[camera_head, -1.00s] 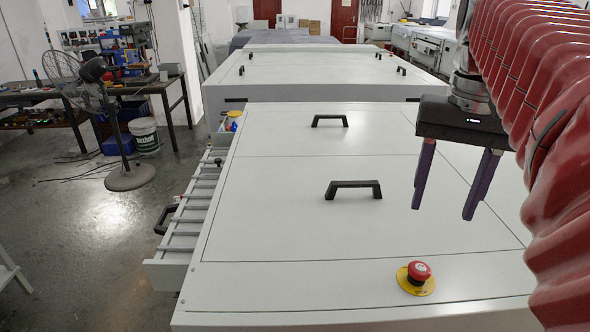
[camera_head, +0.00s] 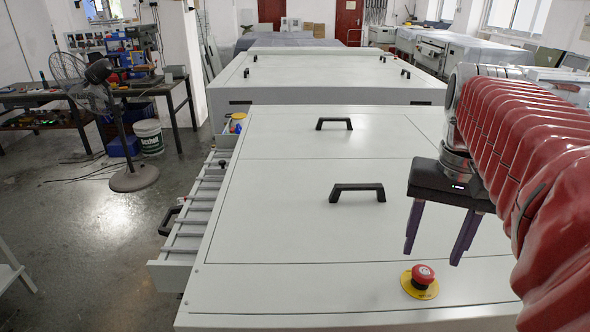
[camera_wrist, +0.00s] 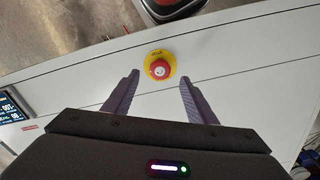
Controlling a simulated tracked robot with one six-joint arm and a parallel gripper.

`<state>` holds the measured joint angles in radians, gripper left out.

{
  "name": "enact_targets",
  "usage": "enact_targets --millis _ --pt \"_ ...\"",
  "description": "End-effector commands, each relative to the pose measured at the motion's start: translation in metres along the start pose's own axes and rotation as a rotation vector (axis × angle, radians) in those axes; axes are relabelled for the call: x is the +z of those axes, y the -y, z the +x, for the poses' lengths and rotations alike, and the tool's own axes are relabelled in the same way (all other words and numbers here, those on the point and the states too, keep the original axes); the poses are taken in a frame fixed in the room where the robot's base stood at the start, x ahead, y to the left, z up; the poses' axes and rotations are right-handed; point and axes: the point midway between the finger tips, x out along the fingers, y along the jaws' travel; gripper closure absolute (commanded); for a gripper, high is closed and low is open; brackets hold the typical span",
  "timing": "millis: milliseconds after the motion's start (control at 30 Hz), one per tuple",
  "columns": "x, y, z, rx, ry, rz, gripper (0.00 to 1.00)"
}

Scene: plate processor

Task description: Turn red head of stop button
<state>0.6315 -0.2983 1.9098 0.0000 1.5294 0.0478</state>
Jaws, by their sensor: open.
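The stop button has a round red head (camera_head: 423,274) on a yellow base (camera_head: 419,287), near the front edge of the white machine top. My gripper (camera_head: 432,256) is open and empty, pointing down, with two purple fingers. In the head view its fingertips appear just above and behind the button, apart from it. In the wrist view the red head (camera_wrist: 160,70) lies beyond the fingertips of my gripper (camera_wrist: 158,78), roughly centred between them. Nothing hides the button in either view.
The white machine top (camera_head: 300,220) carries two black handles, the nearer one (camera_head: 357,192) left of my gripper. An open drawer with rods (camera_head: 190,225) sticks out at the machine's left side. A display screen (camera_wrist: 12,106) shows at the left in the wrist view.

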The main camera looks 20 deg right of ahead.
Motion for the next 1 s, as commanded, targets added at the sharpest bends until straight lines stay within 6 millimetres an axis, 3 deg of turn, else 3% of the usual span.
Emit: enact_targets --millis 300,700,1000 --pt "0.001 0.001 0.041 0.0 0.002 -0.002 0.48" --pt "0.0 0.001 0.047 0.0 0.0 -0.001 0.49" --pt "0.0 0.001 0.047 0.0 0.001 -0.001 0.7"
